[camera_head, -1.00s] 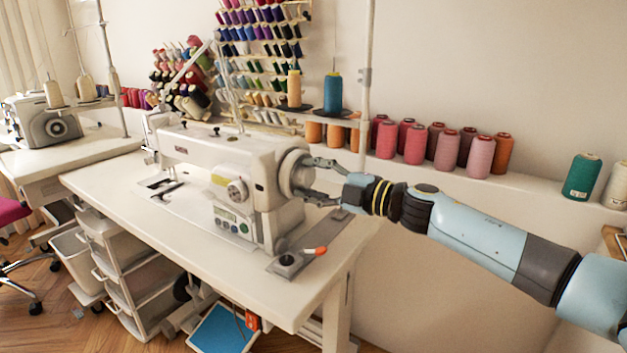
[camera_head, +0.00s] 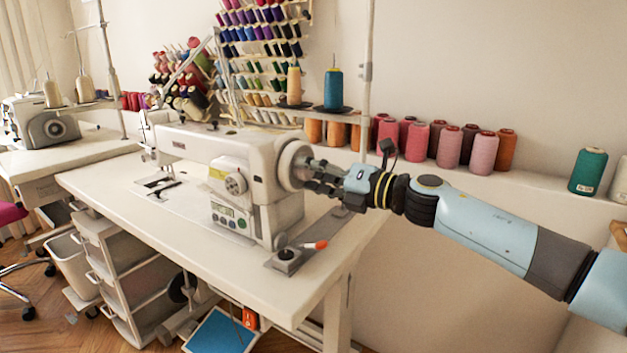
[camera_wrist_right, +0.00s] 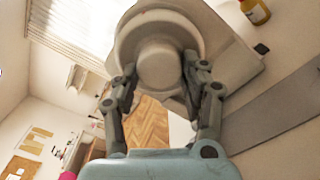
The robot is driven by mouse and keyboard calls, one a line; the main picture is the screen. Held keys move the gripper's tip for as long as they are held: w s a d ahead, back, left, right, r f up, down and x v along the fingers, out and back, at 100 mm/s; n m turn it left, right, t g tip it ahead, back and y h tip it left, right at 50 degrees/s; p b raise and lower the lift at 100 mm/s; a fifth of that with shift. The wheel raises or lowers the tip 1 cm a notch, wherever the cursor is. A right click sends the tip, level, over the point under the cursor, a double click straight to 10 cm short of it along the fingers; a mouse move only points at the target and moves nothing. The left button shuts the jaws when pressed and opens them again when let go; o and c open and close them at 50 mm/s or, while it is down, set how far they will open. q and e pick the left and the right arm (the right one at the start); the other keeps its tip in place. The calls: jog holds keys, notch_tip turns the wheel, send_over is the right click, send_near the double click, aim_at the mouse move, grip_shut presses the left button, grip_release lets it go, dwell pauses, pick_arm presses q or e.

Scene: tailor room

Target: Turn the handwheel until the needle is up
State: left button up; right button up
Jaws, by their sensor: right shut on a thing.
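The white sewing machine (camera_head: 225,165) stands on the white table. Its handwheel (camera_head: 291,165) is at the machine's right end; it also shows in the right wrist view (camera_wrist_right: 158,62). My right gripper (camera_head: 306,172) reaches in from the right and is shut on the handwheel. In the right wrist view its two fingers (camera_wrist_right: 160,88) sit on either side of the wheel's hub. The needle area is at the machine's far left end, and the needle is too small to make out. My left gripper is not in view.
A bobbin winder (camera_head: 287,258) with an orange-tipped lever is on the table's front right. Thread cones (camera_head: 452,147) line the ledge behind my right arm. A second sewing machine (camera_head: 42,122) stands at the left. The table's front left (camera_head: 110,190) is clear.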

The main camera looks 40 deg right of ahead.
jog(key=n+b, duration=0.1)
jog(key=n, duration=0.1)
jog(key=n+b, duration=0.1)
jog(key=n, duration=0.1)
jog(key=shift+f+n, duration=0.3)
jog(key=shift+f, duration=0.05)
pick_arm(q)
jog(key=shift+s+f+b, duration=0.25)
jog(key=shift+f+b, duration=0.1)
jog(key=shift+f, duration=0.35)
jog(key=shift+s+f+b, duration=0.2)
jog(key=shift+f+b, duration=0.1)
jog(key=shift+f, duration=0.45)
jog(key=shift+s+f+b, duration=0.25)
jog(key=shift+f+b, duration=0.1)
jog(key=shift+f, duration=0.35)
pick_arm(e)
jog(key=shift+d+n, duration=0.1)
jog(key=shift+n, duration=1.4)
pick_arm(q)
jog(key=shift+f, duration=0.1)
pick_arm(e)
jog(key=o, duration=1.1)
jog(key=shift+r, duration=0.1)
jog(key=shift+o, duration=0.3)
jog(key=shift+r, duration=0.1)
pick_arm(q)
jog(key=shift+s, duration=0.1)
pick_arm(e)
jog(key=shift+r, duration=0.1)
